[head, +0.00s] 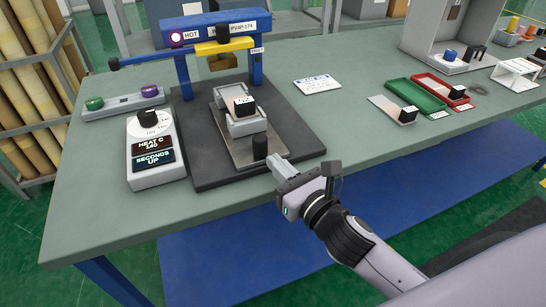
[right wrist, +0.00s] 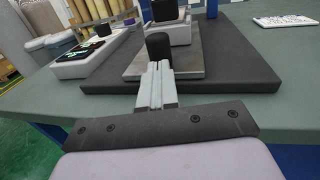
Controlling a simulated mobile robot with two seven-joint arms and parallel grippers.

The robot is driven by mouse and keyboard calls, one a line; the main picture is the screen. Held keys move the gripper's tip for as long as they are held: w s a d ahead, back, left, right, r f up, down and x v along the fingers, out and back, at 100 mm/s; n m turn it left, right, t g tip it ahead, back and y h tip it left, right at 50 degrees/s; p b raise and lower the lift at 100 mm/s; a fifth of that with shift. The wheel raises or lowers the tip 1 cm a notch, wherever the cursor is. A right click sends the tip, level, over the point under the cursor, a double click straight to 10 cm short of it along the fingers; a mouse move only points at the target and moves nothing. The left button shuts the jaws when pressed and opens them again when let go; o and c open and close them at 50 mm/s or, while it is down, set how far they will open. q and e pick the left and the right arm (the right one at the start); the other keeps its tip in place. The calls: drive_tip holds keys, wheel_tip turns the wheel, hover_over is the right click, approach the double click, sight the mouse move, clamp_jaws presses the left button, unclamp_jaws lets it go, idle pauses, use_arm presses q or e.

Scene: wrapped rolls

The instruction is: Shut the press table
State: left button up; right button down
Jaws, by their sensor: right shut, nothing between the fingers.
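The press table (head: 228,144) is a silver plate on a dark base, in front of the blue press frame (head: 257,68) and extending forward of the press head (head: 222,63). It bears a light grey holder (head: 246,126) with a black block (head: 244,106). A black upright knob (head: 259,148) stands at its front edge; it also shows in the right wrist view (right wrist: 158,46). My right gripper (head: 276,164) is shut and empty, its fingertips just in front of the knob. I cannot tell whether they touch it. My left gripper is not in view.
A control box (head: 155,170) with a dial and displays stands left of the base. A button bar (head: 124,105) lies behind it. A white card (head: 317,85), green tray (head: 416,98) and red tray (head: 441,88) lie to the right. The bench front right of the base is clear.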

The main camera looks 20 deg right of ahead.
sight(267, 149)
drive_tip(key=shift+x, duration=1.1)
drive_tip(key=shift+d+p+x, duration=0.2)
drive_tip(key=shift+d+x, duration=0.05)
drive_tip(key=shift+x, duration=0.85)
drive_tip(key=shift+d+p+x, duration=0.2)
drive_tip(key=shift+d+x, duration=0.05)
drive_tip(key=shift+x, duration=0.8)
drive_tip(key=shift+w+a, duration=0.1)
